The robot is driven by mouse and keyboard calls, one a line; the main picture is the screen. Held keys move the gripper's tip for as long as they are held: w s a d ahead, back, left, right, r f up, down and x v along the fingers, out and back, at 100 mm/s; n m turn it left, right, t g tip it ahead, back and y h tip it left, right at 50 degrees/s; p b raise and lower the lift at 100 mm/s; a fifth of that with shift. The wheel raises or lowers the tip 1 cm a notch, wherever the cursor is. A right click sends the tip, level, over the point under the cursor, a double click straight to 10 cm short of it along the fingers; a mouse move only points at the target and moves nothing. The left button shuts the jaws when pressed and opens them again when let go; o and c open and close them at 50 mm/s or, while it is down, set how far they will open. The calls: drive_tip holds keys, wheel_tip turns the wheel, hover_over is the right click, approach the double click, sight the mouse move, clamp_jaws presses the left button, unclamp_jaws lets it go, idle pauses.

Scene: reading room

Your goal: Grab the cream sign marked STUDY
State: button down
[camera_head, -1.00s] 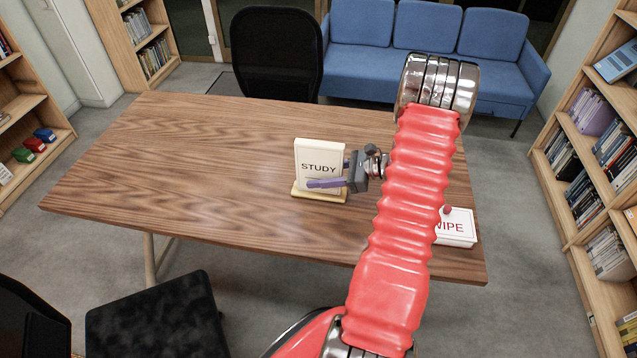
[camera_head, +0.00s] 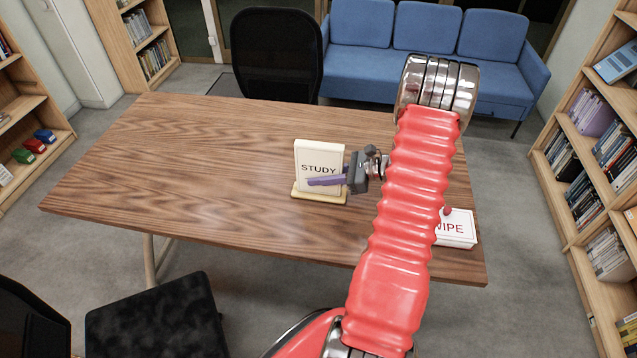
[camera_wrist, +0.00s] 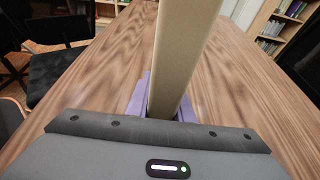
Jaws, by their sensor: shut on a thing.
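The cream sign marked STUDY (camera_head: 319,160) stands upright on its pale base (camera_head: 318,196) on the wooden table. My gripper (camera_head: 328,181) reaches it from the right, with one purple finger across the front of the sign below the lettering. The other finger is mostly hidden behind the sign in the head view. In the wrist view the sign (camera_wrist: 180,50) shows edge-on between the purple fingers (camera_wrist: 163,103), which are shut on it. The base appears to rest on the tabletop.
The wooden table (camera_head: 200,170) is clear to the left of the sign. A white box marked WIPE (camera_head: 457,229) lies at the table's right, partly behind my arm. A black chair (camera_head: 277,52) stands at the far edge, with a blue sofa (camera_head: 425,45) behind.

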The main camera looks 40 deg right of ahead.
sight(319, 151)
drive_tip(key=shift+r, duration=0.15)
wheel_tip(319, 151, up, 10)
drive_tip(key=shift+f, duration=0.1)
idle(0.5)
idle(0.5)
